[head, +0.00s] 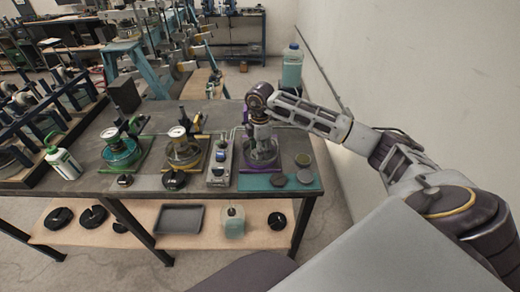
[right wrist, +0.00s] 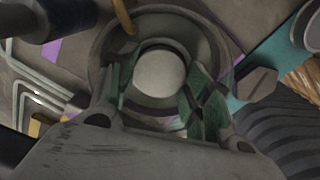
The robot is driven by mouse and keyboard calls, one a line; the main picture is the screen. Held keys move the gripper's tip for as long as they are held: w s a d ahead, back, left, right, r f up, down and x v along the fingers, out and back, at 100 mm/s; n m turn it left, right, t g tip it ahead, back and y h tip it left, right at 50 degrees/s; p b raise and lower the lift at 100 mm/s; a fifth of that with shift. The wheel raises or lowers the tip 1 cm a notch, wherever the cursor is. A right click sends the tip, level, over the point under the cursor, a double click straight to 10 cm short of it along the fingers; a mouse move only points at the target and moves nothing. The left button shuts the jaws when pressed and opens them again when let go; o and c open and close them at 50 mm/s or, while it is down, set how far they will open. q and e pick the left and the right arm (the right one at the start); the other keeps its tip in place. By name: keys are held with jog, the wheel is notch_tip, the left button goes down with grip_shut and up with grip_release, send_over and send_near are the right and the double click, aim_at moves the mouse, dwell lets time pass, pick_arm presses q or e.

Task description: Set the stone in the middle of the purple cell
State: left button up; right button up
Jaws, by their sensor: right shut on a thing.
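The purple cell (head: 262,158) is a round clear dish on a purple frame at the right of the bench; its round rim (right wrist: 100,65) fills the middle of the right wrist view. My right gripper (head: 262,140) points down over it. In the right wrist view, the gripper (right wrist: 160,85) is shut on the stone (right wrist: 160,73), a pale round piece between its two greenish fingers. The stone appears within the outline of the cell, near its middle. I cannot tell whether it touches the floor of the cell. The stone is hidden in the head view. My left gripper is out of view.
A yellow cell (head: 184,152) and a green cell (head: 121,151) stand to the left. A grey device (head: 219,162) stands close beside the purple cell. A teal mat (head: 252,183) in front bears dark discs (head: 278,180). A wall is at the right.

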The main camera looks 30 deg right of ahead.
dwell(0.3)
jog(key=o, duration=1.1)
jog(key=shift+f, duration=0.1)
notch_tip(320, 180, up, 12)
jog(key=shift+r, duration=0.1)
dwell(0.7)
